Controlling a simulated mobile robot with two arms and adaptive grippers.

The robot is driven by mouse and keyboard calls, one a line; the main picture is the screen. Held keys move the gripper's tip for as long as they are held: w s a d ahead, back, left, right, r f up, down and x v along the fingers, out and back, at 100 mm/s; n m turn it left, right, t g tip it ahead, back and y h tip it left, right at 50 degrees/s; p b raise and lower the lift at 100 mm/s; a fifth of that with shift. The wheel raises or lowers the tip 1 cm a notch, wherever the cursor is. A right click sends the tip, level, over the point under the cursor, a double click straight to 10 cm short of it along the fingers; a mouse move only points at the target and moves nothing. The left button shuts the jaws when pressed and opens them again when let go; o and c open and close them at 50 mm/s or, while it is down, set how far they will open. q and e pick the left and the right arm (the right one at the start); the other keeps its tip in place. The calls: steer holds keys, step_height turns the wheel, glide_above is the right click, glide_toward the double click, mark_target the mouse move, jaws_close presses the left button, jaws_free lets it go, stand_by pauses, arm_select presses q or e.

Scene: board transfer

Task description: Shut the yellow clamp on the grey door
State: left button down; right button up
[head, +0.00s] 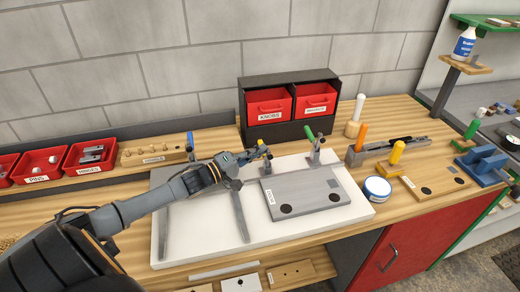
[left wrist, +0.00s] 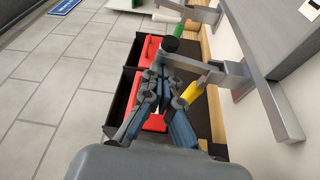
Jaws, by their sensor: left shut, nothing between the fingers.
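The grey door (head: 312,192) is a flat plate with a label and two dark round spots, lying on the white board (head: 190,232). The yellow clamp (head: 264,148) is at its back left; the yellow handle also shows in the left wrist view (left wrist: 193,91). A green-handled clamp (head: 311,136) stands at the door's back right. My left gripper (head: 252,156) is at the yellow clamp. In the left wrist view its fingers (left wrist: 163,82) are shut and empty, just left of the yellow handle. I cannot tell whether they touch. The arm partly hides the clamp's base.
A black rack with red bins (head: 270,104) stands behind the clamps, close to my left gripper. Two grey bars (head: 240,217) lie on the board under my arm. A round blue-and-white tin (head: 377,189) and an orange handle (head: 361,133) are to the right.

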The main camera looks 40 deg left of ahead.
arm_select(q)
steer(key=shift+w, duration=0.3)
arm_select(e)
steer(key=shift+a, duration=0.3)
arm_select(q)
steer(key=shift+d, duration=0.1)
arm_select(e)
steer(key=shift+s, duration=0.25)
